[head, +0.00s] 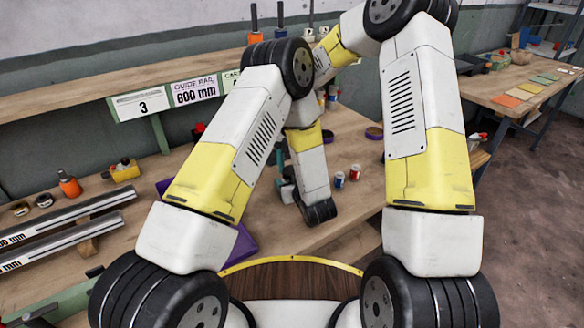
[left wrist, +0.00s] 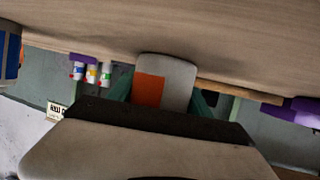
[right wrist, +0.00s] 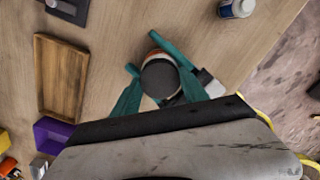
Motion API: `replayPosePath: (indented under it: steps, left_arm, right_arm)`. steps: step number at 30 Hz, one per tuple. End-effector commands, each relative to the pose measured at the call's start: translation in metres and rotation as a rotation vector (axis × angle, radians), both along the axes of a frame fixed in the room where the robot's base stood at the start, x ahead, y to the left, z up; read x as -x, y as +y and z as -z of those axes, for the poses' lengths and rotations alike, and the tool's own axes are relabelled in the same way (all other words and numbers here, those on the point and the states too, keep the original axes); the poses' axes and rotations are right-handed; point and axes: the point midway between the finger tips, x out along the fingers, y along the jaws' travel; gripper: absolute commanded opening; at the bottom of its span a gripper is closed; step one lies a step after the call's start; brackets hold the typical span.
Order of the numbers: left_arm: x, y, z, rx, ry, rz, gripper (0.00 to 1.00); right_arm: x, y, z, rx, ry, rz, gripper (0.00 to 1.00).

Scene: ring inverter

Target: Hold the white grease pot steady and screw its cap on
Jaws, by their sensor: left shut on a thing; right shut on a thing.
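The white grease pot (left wrist: 165,82) with an orange patch stands between the teal fingers of my left gripper (left wrist: 163,95), which is shut on it. In the right wrist view, the dark grey round cap (right wrist: 160,78) sits between the teal fingers of my right gripper (right wrist: 158,84), which is shut on it. A pale and orange rim of the pot (right wrist: 154,54) shows behind the cap, so the cap is over the pot. I cannot tell whether the threads meet. In the head view my arms hide the pot and cap.
A wooden tray (right wrist: 61,78) and a purple bin (right wrist: 57,135) lie left in the right wrist view. A white-and-blue bottle (right wrist: 236,8) stands near the bench edge. Small jars (head: 340,179) stand right of my grippers in the head view. Guide rails (head: 70,228) lie left.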

Motion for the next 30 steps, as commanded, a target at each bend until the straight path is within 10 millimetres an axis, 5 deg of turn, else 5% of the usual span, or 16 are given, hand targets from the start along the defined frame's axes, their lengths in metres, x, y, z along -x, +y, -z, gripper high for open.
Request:
replayPosePath:
  steps: [4, 12, 13, 16, 30]
  left_arm:
    - [0.0000, -0.0009, -0.0003, 0.001, 0.000, 0.002, 0.00]
    - [0.0000, -0.0013, -0.0003, 0.001, 0.000, 0.003, 0.00]
    - [0.0000, -0.0013, -0.0003, 0.001, 0.000, 0.003, 0.00]
    - [0.0000, -0.0012, -0.0003, 0.001, 0.000, 0.002, 0.00]
    - [-0.0006, 0.0016, -0.0002, -0.001, -0.001, -0.003, 0.00]
  right_arm:
    - [-0.0004, 0.0013, -0.0004, -0.001, -0.003, 0.145, 0.03]
    - [-0.0006, 0.0014, -0.0005, -0.002, -0.003, 0.162, 0.03]
    - [-0.0006, 0.0014, -0.0005, -0.002, -0.003, 0.162, 0.55]
    - [-0.0005, 0.0013, -0.0004, -0.002, -0.003, 0.161, 0.73]
    - [0.0007, -0.0012, 0.0004, 0.004, 0.002, 0.162, 0.73]
